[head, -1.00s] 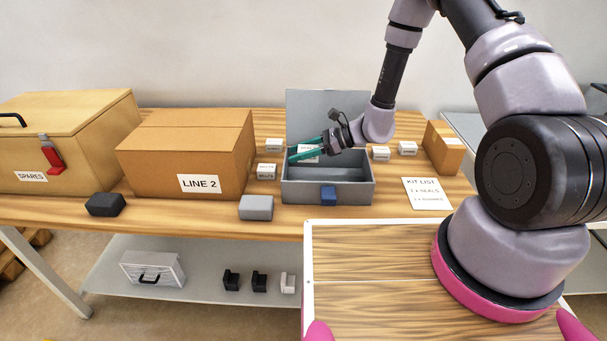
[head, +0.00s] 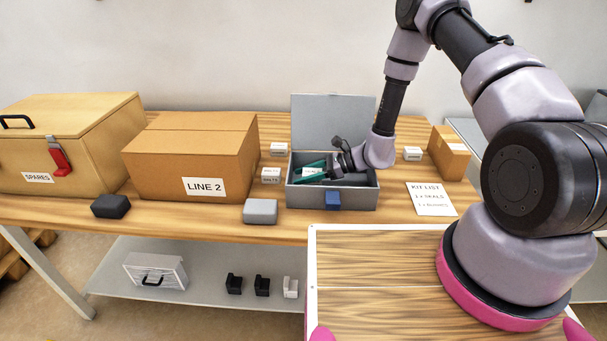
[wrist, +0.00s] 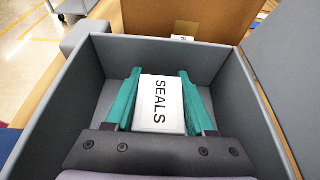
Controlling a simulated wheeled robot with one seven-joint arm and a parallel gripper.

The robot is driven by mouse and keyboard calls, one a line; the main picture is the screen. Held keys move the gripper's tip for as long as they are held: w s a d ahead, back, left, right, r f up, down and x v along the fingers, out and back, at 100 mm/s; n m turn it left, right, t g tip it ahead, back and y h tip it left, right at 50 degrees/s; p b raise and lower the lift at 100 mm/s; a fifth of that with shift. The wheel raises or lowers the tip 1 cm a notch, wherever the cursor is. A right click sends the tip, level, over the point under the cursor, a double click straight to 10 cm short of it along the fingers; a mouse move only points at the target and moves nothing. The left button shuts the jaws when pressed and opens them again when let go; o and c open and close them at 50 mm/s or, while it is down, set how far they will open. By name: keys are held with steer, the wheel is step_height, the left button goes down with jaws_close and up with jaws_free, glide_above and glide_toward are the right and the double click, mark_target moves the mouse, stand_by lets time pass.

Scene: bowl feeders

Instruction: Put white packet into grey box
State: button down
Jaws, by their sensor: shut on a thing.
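The grey box (head: 304,200) stands on the workbench with its lid raised at the back and a blue latch on its front. My gripper (wrist: 161,98) is inside the box, its teal fingers on both sides of the white packet (wrist: 160,104) marked SEALS. The fingers are shut on the packet, below the box rim in the wrist view. In the head view the packet (head: 313,172) shows partly behind a teal finger. I cannot tell whether the packet touches the box floor.
Other white packets (head: 271,175) stand left of the box, and one (head: 412,153) stands to its right. The LINE 2 carton (head: 185,160) is on the left, near a grey block (head: 260,211). A kit list sheet (head: 431,199) lies at the right. The raised lid (head: 333,120) is behind my gripper.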

steer(key=shift+s+f, duration=0.1)
steer(key=shift+f, duration=0.15)
steer(key=shift+c, duration=1.2)
jaws_free()
steer(key=shift+s, duration=0.1)
steer(key=shift+r, duration=0.15)
steer(key=v, duration=1.2)
steer(key=shift+r, duration=0.4)
steer(key=s+d+r+n+h, duration=0.1)
steer(key=r+n, duration=0.2)
steer(key=r, duration=0.5)
steer(key=s+d+r+n+g+h, duration=0.1)
steer(key=s+d+r+n+h, duration=0.15)
steer(key=r, duration=0.45)
steer(key=s+d+r+n+h, duration=0.1)
steer(key=r+n, duration=0.2)
steer(key=r, duration=0.5)
steer(key=s+d+r+n+t+h, duration=0.2)
steer(key=s+d+r+t+h, duration=0.1)
steer(key=s+r, duration=0.4)
steer(key=s+d+r+n+t+h, duration=0.3)
steer(key=s+d+r, duration=0.4)
steer(key=r, duration=0.5)
steer(key=shift+d+n+t+h, duration=0.35)
steer(key=shift+t+h, duration=0.1)
steer(key=shift+t, duration=0.45)
